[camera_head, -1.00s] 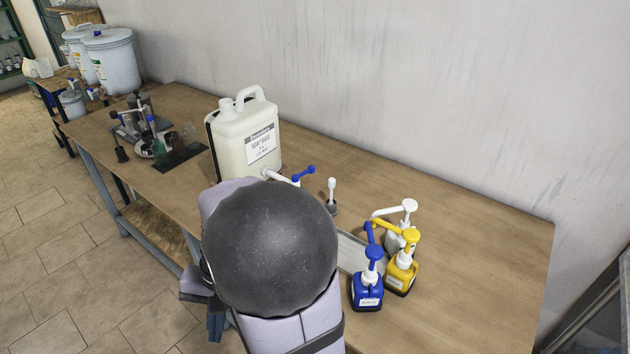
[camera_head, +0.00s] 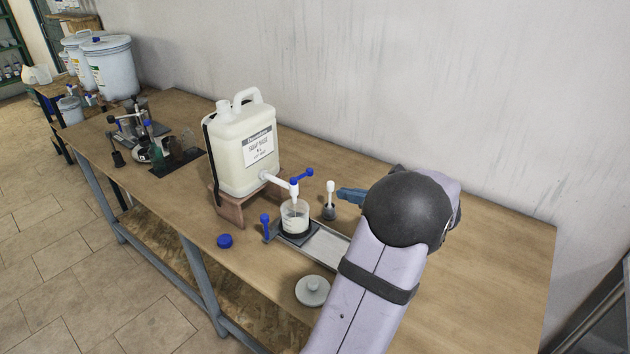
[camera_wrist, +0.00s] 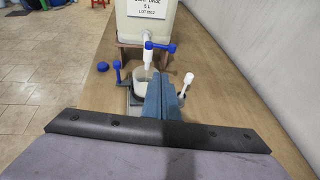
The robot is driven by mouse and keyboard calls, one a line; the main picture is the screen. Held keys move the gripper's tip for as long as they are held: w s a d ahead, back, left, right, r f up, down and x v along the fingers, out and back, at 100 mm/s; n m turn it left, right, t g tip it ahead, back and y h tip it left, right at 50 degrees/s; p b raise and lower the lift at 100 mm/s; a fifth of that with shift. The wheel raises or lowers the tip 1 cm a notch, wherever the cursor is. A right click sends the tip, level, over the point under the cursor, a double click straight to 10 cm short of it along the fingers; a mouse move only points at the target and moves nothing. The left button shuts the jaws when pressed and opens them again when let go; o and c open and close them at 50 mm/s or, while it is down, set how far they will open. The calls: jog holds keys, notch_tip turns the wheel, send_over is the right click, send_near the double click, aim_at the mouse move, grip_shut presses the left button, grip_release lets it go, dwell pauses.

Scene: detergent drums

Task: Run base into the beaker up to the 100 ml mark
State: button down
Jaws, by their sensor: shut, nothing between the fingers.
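The cream canister of base (camera_head: 243,150) has a white tap (camera_head: 278,182) with a blue lever (camera_head: 302,176); the lever also shows in the wrist view (camera_wrist: 160,46). The clear beaker (camera_head: 294,219) stands upright under the spout on a dark pad, with whitish liquid in its lower part. I cannot read its marks or tell whether liquid is running. In the wrist view the beaker (camera_wrist: 139,85) is partly hidden by my blue fingers. My gripper (camera_head: 341,194) is shut and empty, to the right of the tap and beaker, pointing towards them and touching neither.
The canister sits on a wooden stand (camera_head: 229,207). A white-handled tool (camera_head: 330,198) stands upright between tap and gripper. A metal tray (camera_head: 325,244), blue post (camera_head: 265,224), blue cap (camera_head: 225,241) and grey lid (camera_head: 312,290) lie near. The right side of the bench is clear.

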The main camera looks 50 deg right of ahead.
jog(key=p, duration=0.4)
send_near(302, 176)
notch_tip(302, 176, down, 4)
jog(key=w+d, duration=0.1)
jog(key=w, duration=0.1)
jog(key=w+p, duration=0.1)
jog(key=w+d+p, duration=0.1)
jog(key=w, duration=0.1)
jog(key=shift+d+r, duration=0.15)
jog(key=shift+r, duration=0.15)
jog(key=shift+w+d+r+b, duration=0.2)
jog(key=shift+w+b, duration=0.2)
jog(key=shift+b, duration=0.2)
jog(key=shift+w+d+r+b, duration=0.25)
jog(key=shift+w+b, duration=0.1)
jog(key=shift+b, duration=0.25)
